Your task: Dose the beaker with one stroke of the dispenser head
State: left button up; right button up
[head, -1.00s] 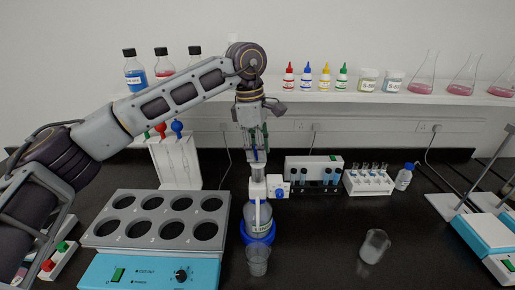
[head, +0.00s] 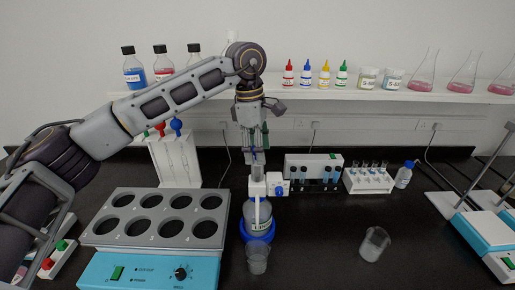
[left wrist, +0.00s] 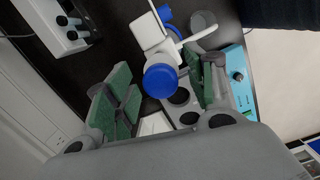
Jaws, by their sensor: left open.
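The dispenser head (head: 257,187), white with a blue side knob (head: 280,190), sits upright on a clear bottle (head: 257,212) with a blue ring around its base. A small clear beaker (head: 257,258) stands on the bench just in front of the bottle, below the white spout. My left gripper (head: 254,150) points down directly above the dispenser head and is open. In the left wrist view, the round blue top (left wrist: 161,80) of the dispenser lies between the spread green-padded fingers (left wrist: 160,98), not gripped. My right gripper is not in view.
A heating block with several wells (head: 160,195) stands close left of the bottle. A second beaker (head: 375,244) holding white material stands to the right. A tube rack (head: 368,180) and a white device (head: 313,170) stand behind. The bench between bottle and second beaker is clear.

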pick_arm(q)
jog(key=shift+r, duration=0.55)
notch_tip(320, 180, up, 11)
jog(key=a, duration=0.1)
jog(key=shift+w+a, duration=0.15)
jog(key=shift+a, duration=0.05)
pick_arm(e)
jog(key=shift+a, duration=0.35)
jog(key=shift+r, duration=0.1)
pick_arm(q)
notch_tip(320, 180, up, 9)
jog(key=p, duration=0.9)
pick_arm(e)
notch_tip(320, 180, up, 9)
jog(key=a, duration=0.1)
pick_arm(q)
jog(key=shift+r+p, duration=0.4)
jog(key=shift+p, duration=0.1)
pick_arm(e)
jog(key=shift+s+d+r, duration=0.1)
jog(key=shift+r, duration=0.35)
